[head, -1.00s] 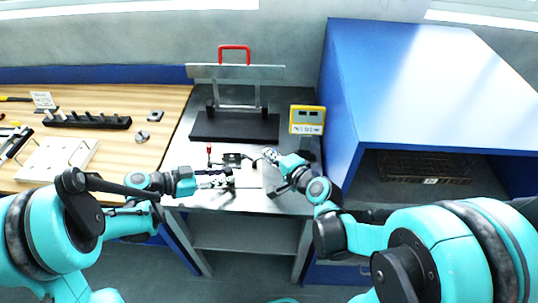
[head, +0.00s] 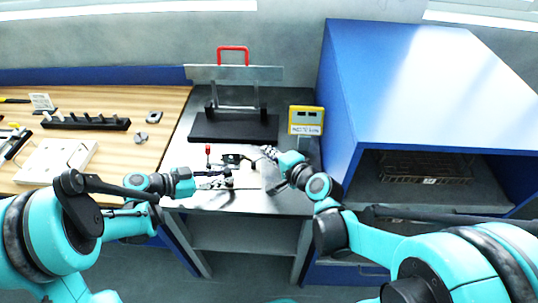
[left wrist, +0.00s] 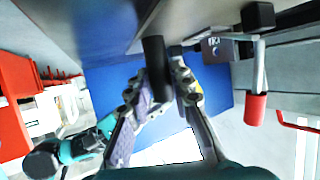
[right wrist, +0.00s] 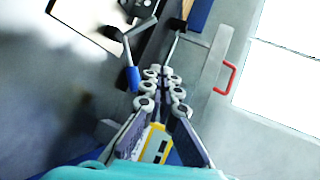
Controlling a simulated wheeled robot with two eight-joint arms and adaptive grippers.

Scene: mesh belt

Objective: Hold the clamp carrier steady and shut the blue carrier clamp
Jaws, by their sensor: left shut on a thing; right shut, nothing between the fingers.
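The clamp carrier (head: 243,183), a pale plate with dark clamps on it, lies on the grey bench. A red upright clamp handle (head: 209,150) stands at its left and also shows in the left wrist view (left wrist: 256,108). My left gripper (head: 226,181) is at the carrier's near side, shut on a black round bar (left wrist: 155,60). The blue clamp handle (right wrist: 133,78) shows in the right wrist view, sticking out from a dark clamp. My right gripper (head: 268,151) is shut and empty. Its fingertips (right wrist: 164,75) are close beside the blue handle; I cannot tell whether they touch.
A black stand (head: 235,127) with a red-handled frame (head: 234,49) is behind the carrier. A yellow box with a display (head: 306,120) stands at the right, beside a large blue cabinet (head: 345,110). A wooden table (head: 110,155) with a peg rack (head: 88,122) is at the left.

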